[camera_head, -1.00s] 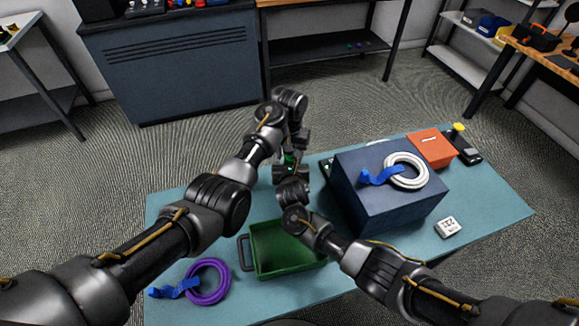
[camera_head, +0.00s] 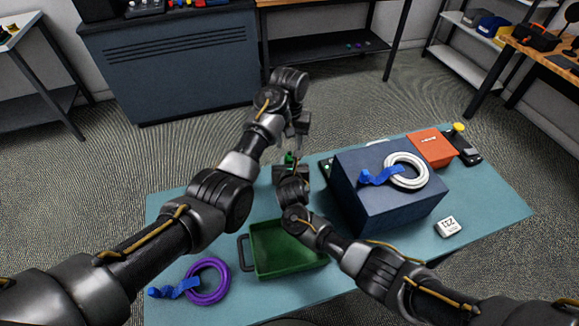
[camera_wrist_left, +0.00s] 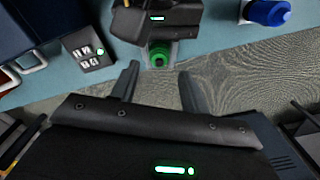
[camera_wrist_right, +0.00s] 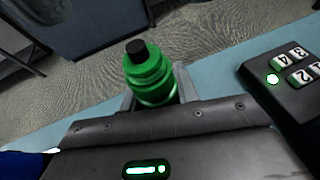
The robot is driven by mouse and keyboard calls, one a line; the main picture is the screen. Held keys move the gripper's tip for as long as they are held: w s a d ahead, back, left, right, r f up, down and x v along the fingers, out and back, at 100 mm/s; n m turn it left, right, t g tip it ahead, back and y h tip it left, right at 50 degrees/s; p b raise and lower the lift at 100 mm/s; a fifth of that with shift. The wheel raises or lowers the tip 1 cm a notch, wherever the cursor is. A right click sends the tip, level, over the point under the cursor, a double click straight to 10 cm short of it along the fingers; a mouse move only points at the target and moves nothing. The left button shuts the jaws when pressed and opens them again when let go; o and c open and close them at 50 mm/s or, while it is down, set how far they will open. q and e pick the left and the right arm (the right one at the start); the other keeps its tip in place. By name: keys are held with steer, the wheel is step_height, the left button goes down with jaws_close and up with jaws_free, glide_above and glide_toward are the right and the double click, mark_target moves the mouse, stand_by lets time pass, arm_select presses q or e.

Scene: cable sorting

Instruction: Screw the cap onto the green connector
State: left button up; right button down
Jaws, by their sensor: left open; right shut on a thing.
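The green connector (camera_wrist_right: 150,78) stands upright between the fingers of my right gripper (camera_wrist_right: 154,84), with a narrower black part (camera_wrist_right: 137,49) at its top. I cannot tell whether its upper green ring is the cap. In the left wrist view the connector (camera_wrist_left: 159,55) shows from above as a green ring with a dark middle. My left gripper (camera_wrist_left: 159,70) is open and empty, apart from the connector. In the head view the connector (camera_head: 289,159) is a small green spot below my left gripper (camera_head: 298,132). My right gripper (camera_head: 290,173) is shut on it.
A dark blue box (camera_head: 385,205) with a white cable coil (camera_head: 406,171) on it stands at right. A green tray (camera_head: 285,262) and purple coil (camera_head: 208,282) lie in front. A black numbered device (camera_wrist_right: 292,85) is beside my right gripper. A blue object (camera_wrist_left: 268,12) lies nearby.

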mark_target(289, 152)
arm_select(q)
step_height(289, 152, up, 2)
steer(key=shift+r+n, duration=0.25)
steer(key=shift+n, duration=0.55)
steer(key=shift+f, duration=0.1)
steer(key=shift+f, duration=3.95)
jaws_close()
steer(key=shift+m, duration=0.9)
steer(key=shift+o, duration=0.8)
jaws_free()
